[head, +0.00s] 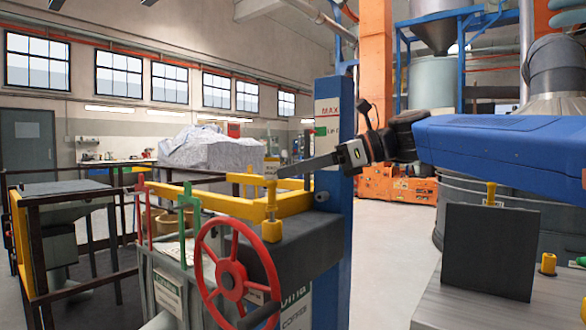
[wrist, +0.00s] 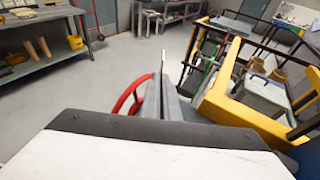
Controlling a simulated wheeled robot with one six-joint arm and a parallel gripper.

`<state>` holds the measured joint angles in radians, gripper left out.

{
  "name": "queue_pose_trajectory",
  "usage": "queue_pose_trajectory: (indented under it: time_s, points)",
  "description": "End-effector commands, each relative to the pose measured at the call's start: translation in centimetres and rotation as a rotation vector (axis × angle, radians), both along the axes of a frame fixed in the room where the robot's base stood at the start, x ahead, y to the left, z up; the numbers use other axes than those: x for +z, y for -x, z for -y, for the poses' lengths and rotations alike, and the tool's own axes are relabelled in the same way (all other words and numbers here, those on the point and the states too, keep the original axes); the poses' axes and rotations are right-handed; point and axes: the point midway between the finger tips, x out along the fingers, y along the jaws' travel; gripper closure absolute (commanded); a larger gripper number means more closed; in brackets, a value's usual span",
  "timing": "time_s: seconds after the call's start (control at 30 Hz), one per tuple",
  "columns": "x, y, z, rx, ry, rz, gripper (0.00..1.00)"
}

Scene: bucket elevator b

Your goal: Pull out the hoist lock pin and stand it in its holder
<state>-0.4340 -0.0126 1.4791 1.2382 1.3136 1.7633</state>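A yellow hoist lock pin (head: 271,197) stands upright in a yellow collar (head: 272,231) on a dark grey block beside the blue column. My gripper (head: 281,172) reaches in from the right, its long grey fingers level, with the tips just above and beside the pin's top, apparently apart from it. In the wrist view the fingers (wrist: 163,85) lie close together with no clear gap and nothing held. The pin cannot be made out there. A short yellow socket (head: 548,263) on the grey bench at right looks like the holder; it appears empty.
A red handwheel (head: 233,280) sits in front of the block. Yellow rails (head: 217,203) run behind it, and the blue column (head: 332,240) stands just right. A dark upright panel (head: 489,250) stands on the bench, partly hiding another yellow piece (head: 490,190). Open floor lies between column and bench.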

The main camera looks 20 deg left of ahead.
Motion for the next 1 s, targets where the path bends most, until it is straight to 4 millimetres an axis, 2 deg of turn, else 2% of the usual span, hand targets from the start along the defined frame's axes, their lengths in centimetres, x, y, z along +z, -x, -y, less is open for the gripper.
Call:
queue_pose_trajectory:
  time_s: [1.0]
  points:
    - [-2.1, 0.0, 0.0, 0.001, 0.001, 0.0, 1.0]
